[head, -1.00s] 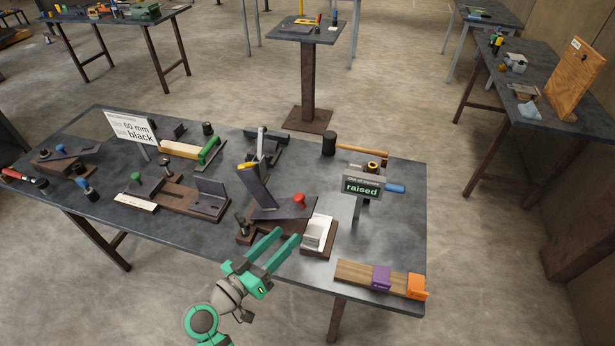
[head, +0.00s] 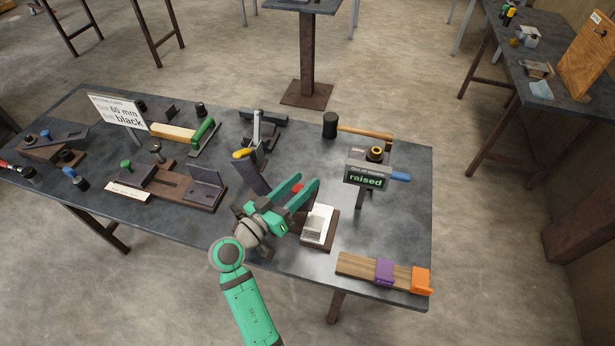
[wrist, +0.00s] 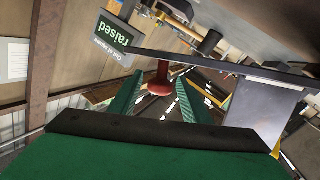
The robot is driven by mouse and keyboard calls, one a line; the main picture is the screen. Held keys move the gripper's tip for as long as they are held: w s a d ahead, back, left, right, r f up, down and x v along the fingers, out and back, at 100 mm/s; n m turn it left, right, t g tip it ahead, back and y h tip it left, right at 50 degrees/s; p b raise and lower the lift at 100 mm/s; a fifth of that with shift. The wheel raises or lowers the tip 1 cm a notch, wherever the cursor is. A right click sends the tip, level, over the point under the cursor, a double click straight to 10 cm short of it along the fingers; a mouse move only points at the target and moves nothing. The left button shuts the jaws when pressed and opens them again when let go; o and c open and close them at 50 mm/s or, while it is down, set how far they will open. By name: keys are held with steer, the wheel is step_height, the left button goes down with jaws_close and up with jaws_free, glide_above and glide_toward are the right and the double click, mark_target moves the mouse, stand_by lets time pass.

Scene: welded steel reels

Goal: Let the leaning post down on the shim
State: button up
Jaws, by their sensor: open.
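The leaning post (head: 252,177) is a dark steel bar tilted up to the left on the fixture at the table's middle, with a yellow piece (head: 241,154) by its upper end. A red knob (head: 297,187) at that fixture shows partly behind my gripper (head: 308,184). In the wrist view the red knob (wrist: 159,82) stands on a stem between the two green fingers, which are open and apart from each other. Whether they touch it I cannot tell. My arm hides much of the fixture's base, and I cannot make out the shim.
A white block (head: 318,222) on a brown base stands right of my gripper. A sign reading "raised" (head: 366,177) stands beyond it. A wooden bar (head: 358,267) with purple and orange clips lies at the front right. A mallet (head: 331,125) lies at the back.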

steer(key=shift+x, duration=1.45)
